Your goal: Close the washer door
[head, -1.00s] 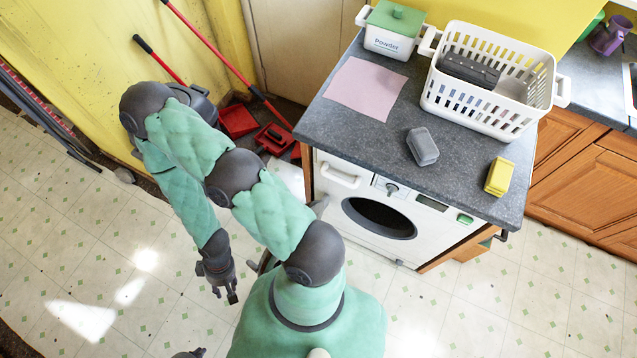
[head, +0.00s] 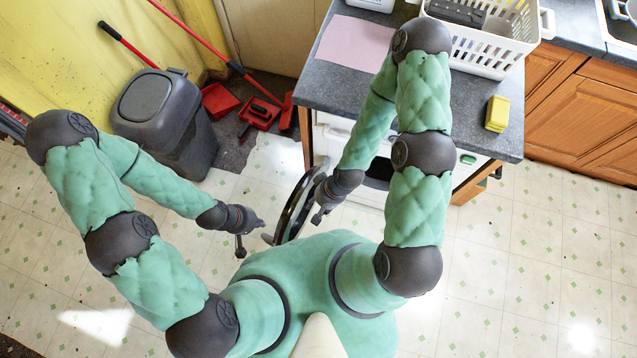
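The washer (head: 326,146) is under the grey counter, its front mostly hidden behind my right arm. Its round door (head: 291,208) stands swung open, seen nearly edge-on, with a dark rim. My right gripper (head: 317,208) is at the right side of the door, close to its rim; I cannot tell whether it touches. Its fingers look spread with nothing between them. My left gripper (head: 250,240) is left of the door, a little apart from it over the floor. Its fingers also look spread and empty.
The counter (head: 455,118) carries a pink cloth (head: 354,45), a white basket (head: 488,55) and a yellow block (head: 497,113). A grey bin (head: 165,115) and red dustpans (head: 220,102) stand at the left wall. Floor is free at the right.

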